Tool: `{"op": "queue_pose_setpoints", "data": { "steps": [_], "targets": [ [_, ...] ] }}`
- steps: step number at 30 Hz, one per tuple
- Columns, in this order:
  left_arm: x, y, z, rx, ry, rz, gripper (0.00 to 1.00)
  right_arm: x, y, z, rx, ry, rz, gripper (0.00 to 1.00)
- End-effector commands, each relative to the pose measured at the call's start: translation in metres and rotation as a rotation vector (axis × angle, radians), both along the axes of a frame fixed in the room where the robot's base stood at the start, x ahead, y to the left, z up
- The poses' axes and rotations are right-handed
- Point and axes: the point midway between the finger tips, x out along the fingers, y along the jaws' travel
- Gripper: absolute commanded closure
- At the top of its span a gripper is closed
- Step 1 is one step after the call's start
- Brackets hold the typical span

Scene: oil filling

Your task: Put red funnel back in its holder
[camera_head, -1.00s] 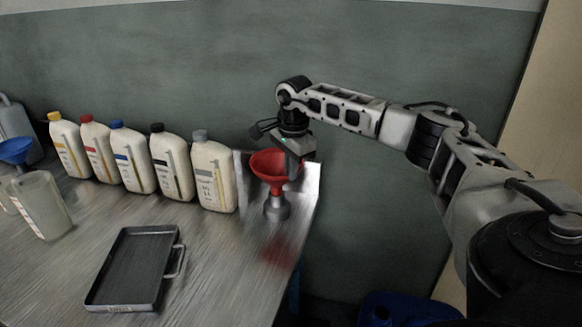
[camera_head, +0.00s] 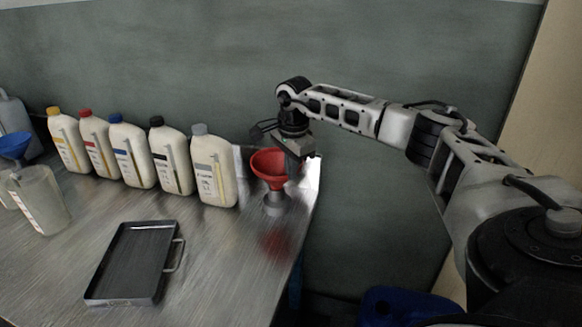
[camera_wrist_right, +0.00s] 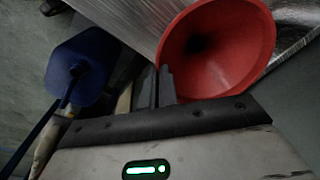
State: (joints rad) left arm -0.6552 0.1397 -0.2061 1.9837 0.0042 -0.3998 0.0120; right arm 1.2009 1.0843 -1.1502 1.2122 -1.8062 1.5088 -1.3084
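The red funnel (camera_head: 268,164) is at the right end of the metal table, cone upward. It stands directly over the grey metal holder (camera_head: 273,204), with its lower end at the holder's top. How deep the spout sits inside is hidden. My right gripper (camera_head: 291,168) reaches down at the funnel's right side. In the right wrist view, its narrow, closely spaced fingers (camera_wrist_right: 163,84) meet the rim of the red funnel (camera_wrist_right: 222,45) and appear closed on it. My left gripper is not in view.
A row of several white bottles (camera_head: 215,170) with coloured caps stands left of the holder. A black tray (camera_head: 132,262) lies in front. A clear jug (camera_head: 42,200) and blue funnel (camera_head: 14,146) are at far left. A blue container (camera_head: 395,306) is below the table's right edge.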

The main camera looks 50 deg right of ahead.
Motion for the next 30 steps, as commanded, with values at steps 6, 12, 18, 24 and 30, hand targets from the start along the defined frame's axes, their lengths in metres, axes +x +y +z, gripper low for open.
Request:
{"op": "queue_pose_setpoints", "data": {
  "steps": [6,12,18,24,30],
  "targets": [
    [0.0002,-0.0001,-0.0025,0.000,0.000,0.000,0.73,0.0001,0.0000,-0.0070,0.000,0.000,0.000,1.00],
    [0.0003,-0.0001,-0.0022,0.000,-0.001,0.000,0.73,0.0000,-0.0001,-0.0075,0.000,0.000,0.000,1.00],
    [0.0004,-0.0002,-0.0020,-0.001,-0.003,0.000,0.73,-0.0001,0.0001,-0.0074,0.000,0.000,0.000,0.73],
    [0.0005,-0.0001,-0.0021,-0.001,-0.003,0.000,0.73,-0.0002,0.0000,-0.0076,0.000,0.001,0.000,0.73],
    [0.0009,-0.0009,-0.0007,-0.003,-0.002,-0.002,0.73,0.0001,0.0000,-0.0030,0.001,-0.002,0.000,0.73]
  ]
}}
